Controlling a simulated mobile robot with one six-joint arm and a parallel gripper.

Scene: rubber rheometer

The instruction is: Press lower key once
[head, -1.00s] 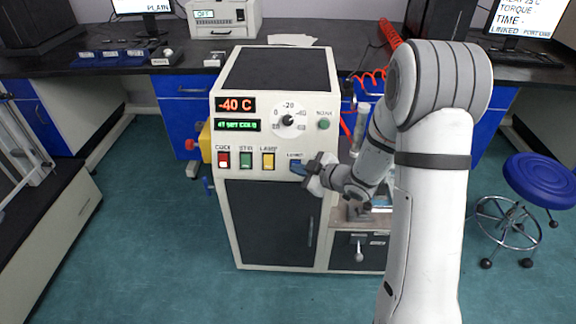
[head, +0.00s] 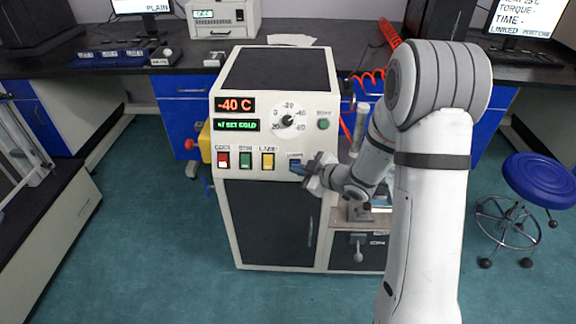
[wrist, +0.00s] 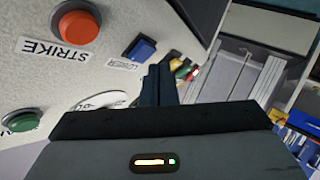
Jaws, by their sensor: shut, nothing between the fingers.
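The blue lower key (wrist: 140,48) sits on the cream machine panel in the wrist view, just beside its LOWER label (wrist: 122,62). In the head view the label (head: 294,156) is at the right end of the key row, and the key there is largely hidden by or merged with my fingertips. My gripper (head: 303,168) is at this end of the row, pointing left at the panel. In the wrist view my gripper (wrist: 158,72) has its dark fingers together, with nothing between them. Its tips appear close to the key; I cannot tell whether they touch it.
Red (head: 223,160), green (head: 245,160) and yellow (head: 268,160) keys are left of my gripper. A large orange STRIKE button (wrist: 75,25) and a green button (wrist: 22,122) are nearby. A dial (head: 288,120) and lit displays (head: 235,105) are above.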

